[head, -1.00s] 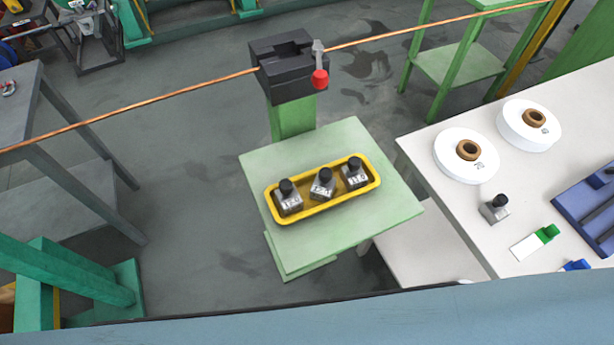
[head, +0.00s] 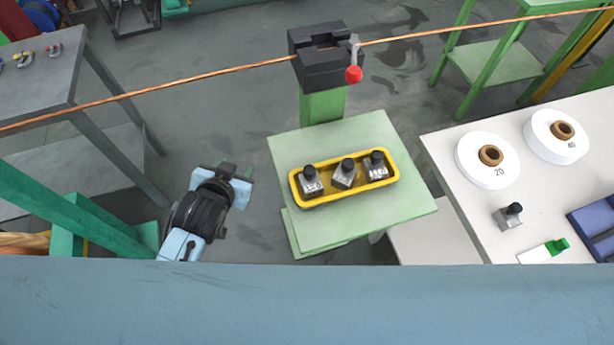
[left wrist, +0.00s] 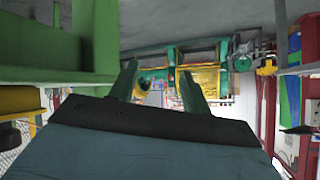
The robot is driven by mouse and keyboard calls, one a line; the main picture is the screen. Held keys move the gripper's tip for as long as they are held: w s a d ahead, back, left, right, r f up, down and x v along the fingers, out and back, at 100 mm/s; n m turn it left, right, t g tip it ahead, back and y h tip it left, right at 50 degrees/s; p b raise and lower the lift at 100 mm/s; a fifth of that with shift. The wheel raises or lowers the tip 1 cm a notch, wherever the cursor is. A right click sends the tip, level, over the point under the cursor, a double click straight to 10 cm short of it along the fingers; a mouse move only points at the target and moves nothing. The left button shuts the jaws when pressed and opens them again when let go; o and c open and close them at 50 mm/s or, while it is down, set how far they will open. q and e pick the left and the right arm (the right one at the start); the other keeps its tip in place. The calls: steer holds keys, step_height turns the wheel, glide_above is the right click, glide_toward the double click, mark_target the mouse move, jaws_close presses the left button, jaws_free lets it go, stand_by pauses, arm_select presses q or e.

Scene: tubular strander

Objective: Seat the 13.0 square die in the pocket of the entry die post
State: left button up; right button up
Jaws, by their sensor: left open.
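Three square metal dies with dark round knobs stand in a yellow tray (head: 300,198) on the green stand: a left die (head: 311,184), a middle die (head: 344,176) and a right die (head: 376,165). Their size marks are too small to read now. The black entry die post (head: 318,68) stands behind the tray on a green column, with a slot in its top and a red-knobbed lever (head: 354,72). My left gripper (head: 229,172) is left of the stand, apart from it and empty. In the left wrist view its two fingers (left wrist: 158,88) are spread. My right gripper is not visible.
A copper rod (head: 200,79) runs across at the die post. The white table (head: 455,200) at right holds two white spools (head: 488,160), another die (head: 509,216) and a green-ended card (head: 545,250). A grey table (head: 40,85) and green beam (head: 70,205) stand at left.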

arm_select(q)
steer(key=w+d+r+m+t+h, duration=0.2)
steer(key=w+d+r+t, duration=0.15)
steer(key=r, duration=0.35)
steer(key=w+d+r+m+t+h, duration=0.1)
steer(key=w+d+r+t+h, duration=0.1)
steer(key=d+r, duration=0.35)
steer(key=w+d+r+m+t+h, duration=0.2)
steer(key=w+r, duration=0.1)
steer(key=r, duration=0.5)
steer(key=s+d+r+m+g+h, duration=0.2)
steer(key=s+d+r+m+h, duration=0.2)
steer(key=d+r+m+h, duration=0.6)
steer(key=s+d+r+m+g+h, duration=0.2)
steer(key=s+d+m+g, duration=0.35)
steer(key=m+g, duration=0.4)
steer(key=s+d+r+m+g+h, duration=0.15)
steer(key=s+d+m+g, duration=0.25)
steer(key=s+m+g, duration=0.45)
steer(key=m+t+y+p, duration=0.15)
steer(key=m+y, duration=0.45)
steer(key=y, duration=1.4)
glide_above(309, 171)
step_height(309, 171, down, 14)
step_height(309, 171, down, 7)
steer(key=shift+w+r, duration=0.1)
steer(key=shift+f+p, duration=0.65)
steer(key=shift+f, duration=2.5)
